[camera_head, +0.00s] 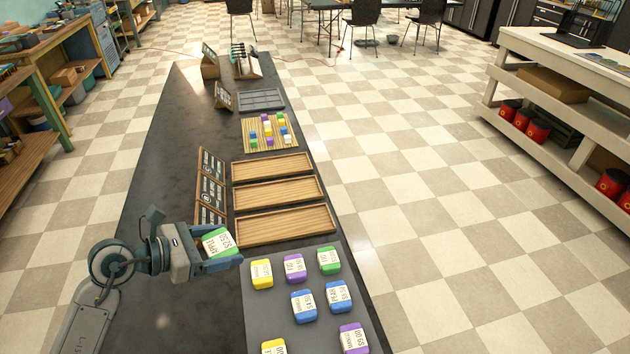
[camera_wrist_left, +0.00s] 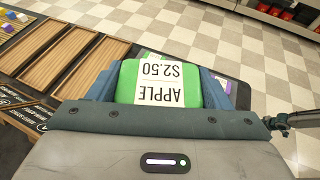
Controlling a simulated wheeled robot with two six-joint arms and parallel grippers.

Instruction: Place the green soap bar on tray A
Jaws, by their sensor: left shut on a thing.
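A green soap bar with a white label reading APPLE $2.50 (camera_wrist_left: 126,82) is between the blue fingers of my left gripper (camera_wrist_left: 160,88). In the head view my left gripper (camera_head: 220,248) is shut on this bar (camera_head: 209,233), above the dark table left of the soap mat. Three empty wooden trays lie in a row beyond it: a near one (camera_head: 285,240), a middle one (camera_head: 277,209) and a far one (camera_head: 271,179). Chalkboard signs (camera_head: 211,180) stand at their left ends; their writing is too small to read here.
A grey mat (camera_head: 270,318) holds several labelled soaps: yellow (camera_head: 261,283), purple (camera_head: 294,277), blue and another green one (camera_head: 329,269). A wooden board (camera_head: 251,148) with small coloured blocks, a dark tray (camera_head: 262,107) and a rack (camera_head: 246,71) are farther back. Dark table (camera_head: 165,180) left of the signs is clear.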

